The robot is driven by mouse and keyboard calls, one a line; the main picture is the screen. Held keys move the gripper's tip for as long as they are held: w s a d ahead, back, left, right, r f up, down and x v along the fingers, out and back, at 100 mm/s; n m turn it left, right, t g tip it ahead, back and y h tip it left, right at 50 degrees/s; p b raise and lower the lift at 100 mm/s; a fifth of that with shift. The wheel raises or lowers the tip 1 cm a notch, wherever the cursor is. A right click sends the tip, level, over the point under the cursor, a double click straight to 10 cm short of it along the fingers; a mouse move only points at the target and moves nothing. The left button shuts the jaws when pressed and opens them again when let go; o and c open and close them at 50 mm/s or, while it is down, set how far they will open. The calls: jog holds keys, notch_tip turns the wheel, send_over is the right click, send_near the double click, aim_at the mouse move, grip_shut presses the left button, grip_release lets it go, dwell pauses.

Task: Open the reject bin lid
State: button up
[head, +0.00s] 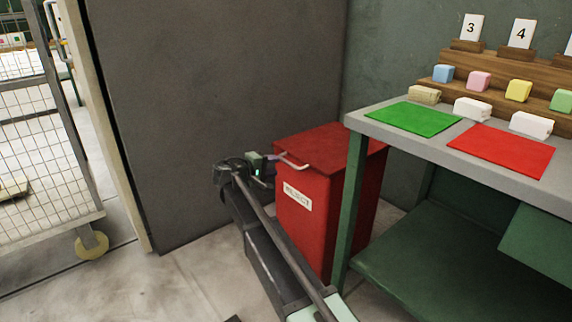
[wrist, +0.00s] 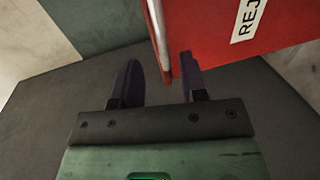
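The red reject bin (head: 304,220) stands in the corner with a white label reading REJECT. Its red lid (head: 318,145) lies flat and shut, with a pale handle (head: 293,161) at its front left edge. My gripper (head: 277,157) is at the left of the handle, level with the lid. In the wrist view, my gripper (wrist: 160,72) is open with two dark fingers apart. The pale handle bar (wrist: 157,38) reaches into the space between them, closer to the right finger. Whether a finger touches it, I cannot tell. The bin's red front (wrist: 205,40) and part of its label also show there.
A green bench (head: 357,190) with a grey top stands close at the bin's right, holding a green mat (head: 413,118), a red mat (head: 503,150) and several foam blocks. A dark wall panel (head: 215,90) stands behind my arm. A wire cage cart (head: 45,150) is at the left.

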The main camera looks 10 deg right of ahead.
aim_at(288, 162)
jog(key=b+x, duration=0.1)
jog(key=x, duration=0.6)
jog(key=shift+w+d, duration=0.15)
jog(key=shift+w, duration=0.1)
jog(key=shift+c, duration=0.4)
grip_shut()
